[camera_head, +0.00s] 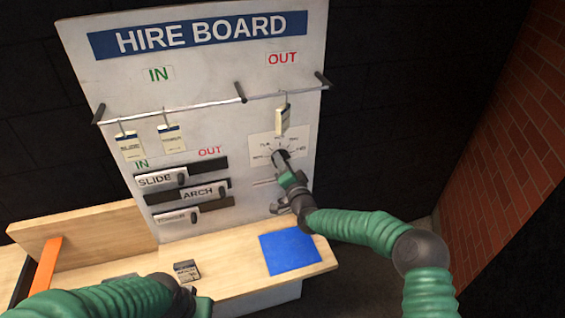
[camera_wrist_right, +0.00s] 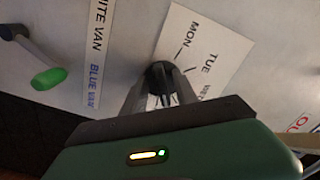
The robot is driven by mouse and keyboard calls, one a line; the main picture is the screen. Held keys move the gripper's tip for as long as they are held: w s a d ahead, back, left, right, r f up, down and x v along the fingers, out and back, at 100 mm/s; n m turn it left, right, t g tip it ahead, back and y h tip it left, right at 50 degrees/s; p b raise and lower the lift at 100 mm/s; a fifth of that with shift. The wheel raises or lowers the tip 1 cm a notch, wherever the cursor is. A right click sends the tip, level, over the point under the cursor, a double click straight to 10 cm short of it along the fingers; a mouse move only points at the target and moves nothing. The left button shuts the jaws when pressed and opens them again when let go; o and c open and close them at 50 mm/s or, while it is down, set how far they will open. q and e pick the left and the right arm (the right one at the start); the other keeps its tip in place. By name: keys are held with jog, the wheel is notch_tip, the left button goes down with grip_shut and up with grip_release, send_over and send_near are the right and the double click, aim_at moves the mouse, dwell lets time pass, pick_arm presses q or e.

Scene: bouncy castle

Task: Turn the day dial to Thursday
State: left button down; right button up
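The day dial is a dark knob on a white card (camera_head: 260,151) with day names around it, on the right part of the hire board (camera_head: 204,75). The right wrist view shows the dark knob (camera_wrist_right: 160,72), with MON and TUE readable on its card (camera_wrist_right: 205,50). My right gripper (camera_head: 283,160) is at the dial, its two fingers on either side of the knob and seemingly closed on it. The fingers hide which day the dial points to. My left arm comes in at the bottom left; its gripper (camera_head: 203,306) is partly cut off by the frame edge.
Tags hang from a rail (camera_head: 215,103) above the dial, one (camera_head: 283,120) close over it. SLIDE and ARCH sliders sit to the left. A green-tipped lever (camera_wrist_right: 48,78) is near a WHITE VAN/BLUE VAN label. A blue mat (camera_head: 290,251) lies on the wooden counter (camera_head: 225,262).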

grip_shut()
jog(key=n+b, duration=0.1)
jog(key=b, duration=0.1)
jog(key=n+b, duration=0.1)
jog(key=b, duration=0.1)
jog(key=shift+f+b, duration=0.3)
jog(key=shift+f, duration=0.1)
jog(key=shift+r+n+b, duration=0.1)
jog(key=shift+n+b, duration=0.25)
jog(key=shift+n, duration=0.05)
jog(key=shift+r, duration=0.25)
grip_release()
